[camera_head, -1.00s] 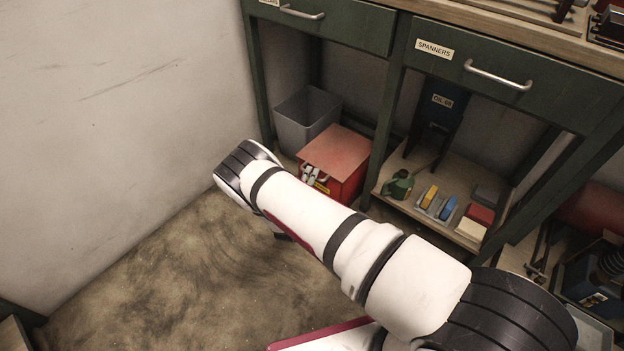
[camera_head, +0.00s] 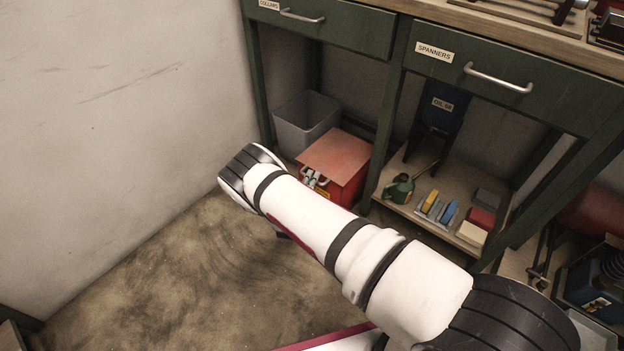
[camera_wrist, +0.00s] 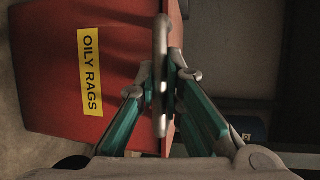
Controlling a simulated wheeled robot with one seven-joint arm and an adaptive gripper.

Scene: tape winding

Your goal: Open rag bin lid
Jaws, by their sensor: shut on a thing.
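The rag bin (camera_head: 352,187) is a red box under the bench. Its flat red lid (camera_head: 337,154) lies over the top; whether its front edge is slightly raised I cannot tell. My gripper (camera_head: 313,182) is at the front of the bin, partly hidden by my arm. In the wrist view, my gripper (camera_wrist: 160,90) has its teal-sided fingers closed on a grey metal bar handle (camera_wrist: 160,45). The red bin front with a yellow OILY RAGS label (camera_wrist: 90,72) fills the left side there.
A grey open bin (camera_head: 305,123) stands just behind the rag bin, left. A bench leg (camera_head: 384,140) is close on its right, beside a low shelf with a green can (camera_head: 399,188) and coloured blocks. Drawers (camera_head: 510,85) hang above. Floor (camera_head: 180,270) at front left is clear.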

